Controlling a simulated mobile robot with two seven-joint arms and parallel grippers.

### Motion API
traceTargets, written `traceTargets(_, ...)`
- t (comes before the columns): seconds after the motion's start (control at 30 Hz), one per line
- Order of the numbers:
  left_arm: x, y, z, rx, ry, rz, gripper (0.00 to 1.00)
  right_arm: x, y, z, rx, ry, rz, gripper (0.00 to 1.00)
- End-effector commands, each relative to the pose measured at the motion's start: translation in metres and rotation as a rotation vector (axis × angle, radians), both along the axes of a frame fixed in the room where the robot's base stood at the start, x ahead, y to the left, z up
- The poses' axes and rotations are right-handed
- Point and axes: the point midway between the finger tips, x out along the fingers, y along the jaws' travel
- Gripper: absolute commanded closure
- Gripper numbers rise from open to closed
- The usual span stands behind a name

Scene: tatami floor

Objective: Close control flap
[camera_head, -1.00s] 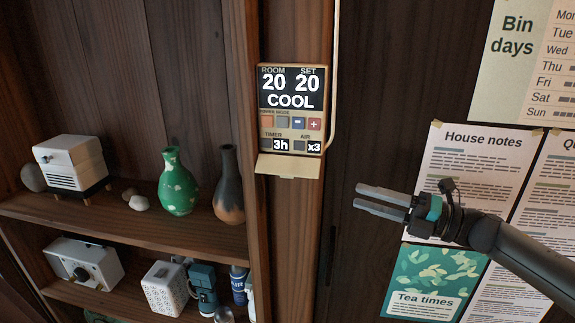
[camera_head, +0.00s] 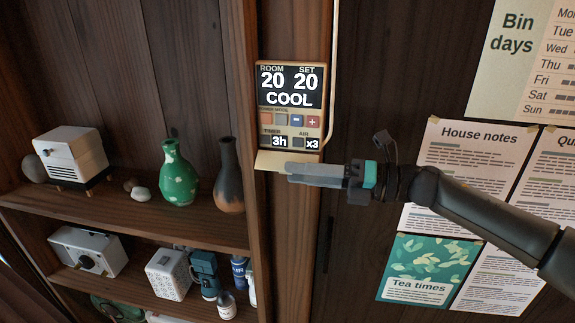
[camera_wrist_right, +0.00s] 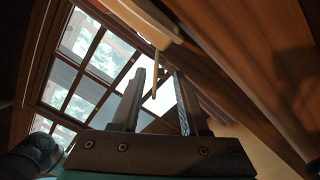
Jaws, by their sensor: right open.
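The control panel (camera_head: 291,105) is on the wooden post and reads ROOM 20, SET 20, COOL, 3h and x3. Its cream flap (camera_head: 268,162) hangs open at the panel's lower edge, sticking outward. My right gripper (camera_head: 288,172) is at the flap's right part and hides some of it in the head view. My left gripper is not in view.
Shelves on the left hold a green vase (camera_head: 178,175), a dark vase (camera_head: 228,175) and a white box-like device (camera_head: 72,158). Paper notes (camera_head: 465,155) hang on the right wall. A cable (camera_head: 334,80) runs beside the panel.

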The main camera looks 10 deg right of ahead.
Motion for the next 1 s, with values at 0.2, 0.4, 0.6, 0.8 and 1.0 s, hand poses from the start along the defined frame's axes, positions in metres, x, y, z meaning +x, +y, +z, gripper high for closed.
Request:
traceTargets(0.2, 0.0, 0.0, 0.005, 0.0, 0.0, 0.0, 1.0, 0.008, 0.022, 0.001, 0.0, -0.001, -0.001, 0.56)
traceTargets(0.4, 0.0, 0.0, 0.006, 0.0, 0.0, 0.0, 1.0, 0.009, 0.027, 0.0, -0.001, -0.001, -0.001, 0.56)
traceTargets(0.6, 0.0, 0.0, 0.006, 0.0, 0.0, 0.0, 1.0, 0.009, 0.026, 0.0, 0.0, 0.0, -0.001, 0.62)
traceTargets(0.8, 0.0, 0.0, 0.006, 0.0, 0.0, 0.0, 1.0, 0.009, 0.026, 0.0, 0.0, 0.0, -0.001, 0.84)
traceTargets(1.0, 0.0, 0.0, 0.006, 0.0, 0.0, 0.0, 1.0, 0.009, 0.026, 0.0, 0.0, 0.001, -0.001, 1.0)
